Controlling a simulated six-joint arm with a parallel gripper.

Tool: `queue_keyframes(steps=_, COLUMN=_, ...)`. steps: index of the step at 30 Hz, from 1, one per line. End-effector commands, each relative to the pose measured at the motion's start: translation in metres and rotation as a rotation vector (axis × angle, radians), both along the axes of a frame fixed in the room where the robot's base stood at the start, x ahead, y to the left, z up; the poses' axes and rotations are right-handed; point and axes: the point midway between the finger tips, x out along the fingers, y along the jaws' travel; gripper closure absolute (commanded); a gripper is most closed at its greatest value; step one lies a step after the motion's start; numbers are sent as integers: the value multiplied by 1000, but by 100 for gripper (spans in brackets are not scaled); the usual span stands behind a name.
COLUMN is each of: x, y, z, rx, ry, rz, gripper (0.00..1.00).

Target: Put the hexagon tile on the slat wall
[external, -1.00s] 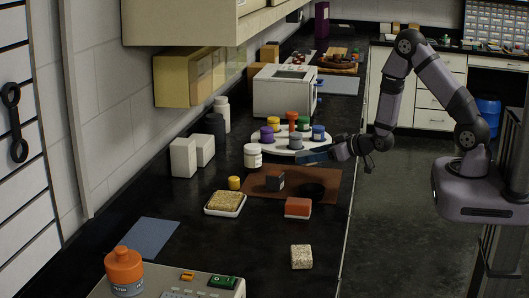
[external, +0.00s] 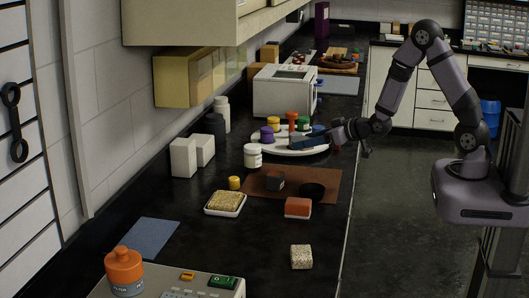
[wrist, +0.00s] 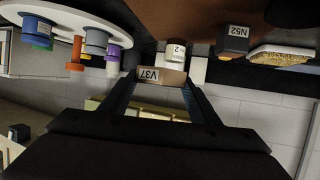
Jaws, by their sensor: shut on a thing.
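In the wrist view, my gripper (wrist: 162,78) is shut on a tan piece labelled V37 (wrist: 162,78), seen edge-on between the fingertips. Its full outline is hidden, so I cannot tell whether it is the hexagon tile. It does not show clearly in the external view. The slat wall (external: 20,205) is at the far left, with pale boards and dark gaps. A black double-ended piece (external: 15,122) hangs on it.
The white turntable (external: 312,151) carries several coloured jars. A white jar (external: 253,156), white boxes (external: 184,158) and a microwave (external: 283,95) stand nearby. A brown mat (external: 333,180) holds a dark block and black bowl. An overhead cabinet (external: 190,25) hangs above. The front counter has clear areas.

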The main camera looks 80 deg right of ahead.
Motion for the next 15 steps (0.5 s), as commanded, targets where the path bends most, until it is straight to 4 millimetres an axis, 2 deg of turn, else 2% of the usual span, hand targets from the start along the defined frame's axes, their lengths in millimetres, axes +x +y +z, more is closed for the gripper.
queue_keyframes(steps=5, x=39, y=37, z=1, rx=-17, ry=-3, rz=72, gripper=76)
queue_keyframes(steps=8, x=67, y=69, z=1, rx=-26, ry=-4, rz=125, gripper=76)
queue_keyframes(steps=12, x=103, y=127, z=1, rx=-34, ry=-6, rz=206, gripper=76)
queue_keyframes(steps=15, x=124, y=172, z=1, rx=-35, ry=-7, rz=265, gripper=76)
